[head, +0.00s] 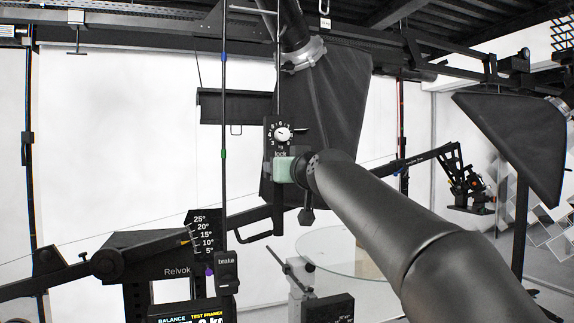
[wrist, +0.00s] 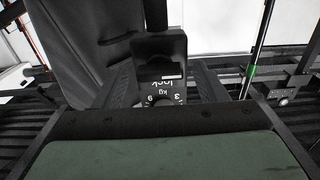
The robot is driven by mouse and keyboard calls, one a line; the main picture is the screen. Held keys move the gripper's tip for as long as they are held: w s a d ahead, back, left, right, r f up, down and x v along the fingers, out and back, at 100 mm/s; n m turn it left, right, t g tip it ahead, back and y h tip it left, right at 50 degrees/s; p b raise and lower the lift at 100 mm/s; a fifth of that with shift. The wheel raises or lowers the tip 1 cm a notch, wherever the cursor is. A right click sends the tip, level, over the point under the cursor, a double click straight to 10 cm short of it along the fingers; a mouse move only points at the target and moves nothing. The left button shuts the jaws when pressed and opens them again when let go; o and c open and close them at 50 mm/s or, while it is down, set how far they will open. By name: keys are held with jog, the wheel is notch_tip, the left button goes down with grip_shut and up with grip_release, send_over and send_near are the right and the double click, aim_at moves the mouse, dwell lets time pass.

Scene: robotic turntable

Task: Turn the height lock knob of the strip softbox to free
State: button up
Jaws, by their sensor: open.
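The strip softbox (head: 335,110) hangs as a large black box from the overhead rail, with a black plate (head: 270,128) in front of it. My gripper (head: 283,170) is just below the dial and hides that part of the plate. Its two fingers (wrist: 160,88) stand apart on either side of the plate's lower lettering, apparently empty.
A thin vertical black pole (head: 224,120) stands left of the plate. A Relvok balance arm with an angle scale (head: 202,232) is at lower left. A round glass table (head: 350,252) is below, and another softbox (head: 515,130) hangs at right. White backdrop lies behind.

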jog(key=shift+c, duration=0.3)
jog(key=c, duration=0.9)
jog(key=shift+f+n+b, duration=0.1)
jog(key=shift+n+b, duration=0.3)
jog(key=n+b, duration=0.6)
jog(key=n, duration=1.1)
jog(key=shift+s+a, duration=0.1)
jog(key=shift+a, duration=0.05)
